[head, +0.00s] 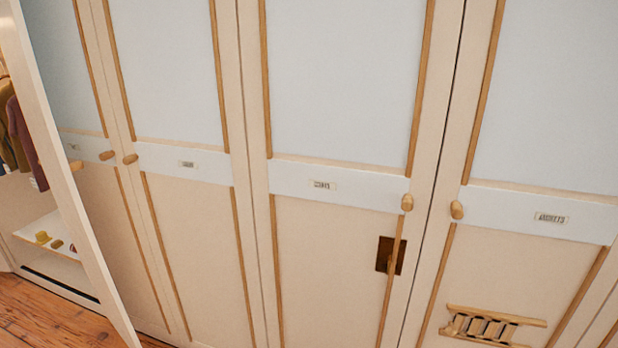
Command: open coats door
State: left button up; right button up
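A tall cream wardrobe door (335,250) with pale blue upper panel and timber strips stands shut in the middle of the head view. Its small label (322,184) is blurred; it may read "coats", but I cannot be sure. Its round wooden knob (407,202) sits at the right end of the white cross rail. A dark brown square patch (384,254) shows below the knob, partly behind a timber strip. Neither of my grippers is in view.
A shut door labelled something like "baskets" (551,218) is to the right, its knob (457,210) near the seam. A slatted wooden piece (490,326) shows low on it. At left, an open door (75,190) stands out before hanging clothes and a shelf (48,232). Wooden floor (50,312) shows.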

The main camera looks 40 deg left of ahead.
aim_at(346, 102)
jog(key=u, duration=1)
